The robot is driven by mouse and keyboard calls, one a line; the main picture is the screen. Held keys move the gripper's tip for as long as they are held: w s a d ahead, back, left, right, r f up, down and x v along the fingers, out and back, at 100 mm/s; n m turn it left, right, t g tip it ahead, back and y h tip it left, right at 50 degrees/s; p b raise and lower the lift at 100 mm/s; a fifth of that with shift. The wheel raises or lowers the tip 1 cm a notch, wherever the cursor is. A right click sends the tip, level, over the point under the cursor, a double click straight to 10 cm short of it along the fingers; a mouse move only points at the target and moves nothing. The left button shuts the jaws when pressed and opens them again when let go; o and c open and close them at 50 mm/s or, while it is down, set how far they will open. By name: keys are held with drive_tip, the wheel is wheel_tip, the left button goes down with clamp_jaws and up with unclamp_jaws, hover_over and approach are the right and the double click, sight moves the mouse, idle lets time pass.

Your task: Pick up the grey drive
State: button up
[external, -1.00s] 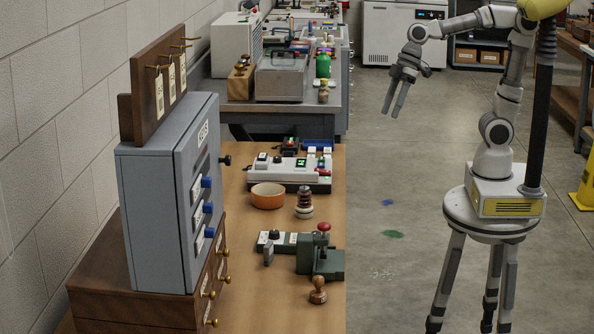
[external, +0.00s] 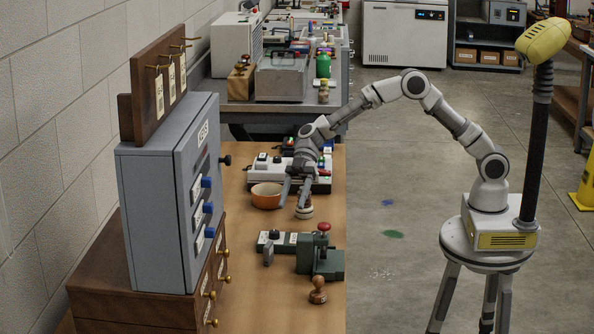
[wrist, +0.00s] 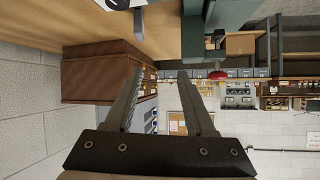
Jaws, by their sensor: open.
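A small grey upright block (external: 268,254), which may be the grey drive, is at the left end of the green press (external: 322,262) on the wooden table. I cannot tell whether it touches the press. What looks like the same grey block shows at the top of the wrist view (wrist: 138,20), beside the green body. My gripper (external: 293,203) is open and points down, its fingers between the orange bowl (external: 265,196) and a stamp-like piece (external: 304,212) that it mostly hides. In the wrist view nothing is between the fingers (wrist: 163,78).
A grey cabinet (external: 155,215) with blue handles stands left on a brown drawer chest (external: 130,300). A white device (external: 262,172) lies behind the bowl. A wooden stamp (external: 318,290) stands near the table's front. The table (external: 250,305) is bare left of it.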

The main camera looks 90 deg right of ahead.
drive_tip(key=y+b, duration=0.1)
approach(269, 242)
drive_tip(key=shift+s+a+f+n+t, duration=0.1)
drive_tip(key=shift+a+f+n+t, duration=0.25)
drive_tip(key=shift+a+f, duration=0.45)
drive_tip(key=shift+y, duration=0.3)
drive_tip(key=b+x, duration=0.1)
drive_tip(key=x, duration=0.6)
drive_tip(key=shift+a, duration=0.2)
drive_tip(key=shift+r, duration=0.1)
clamp_jaws()
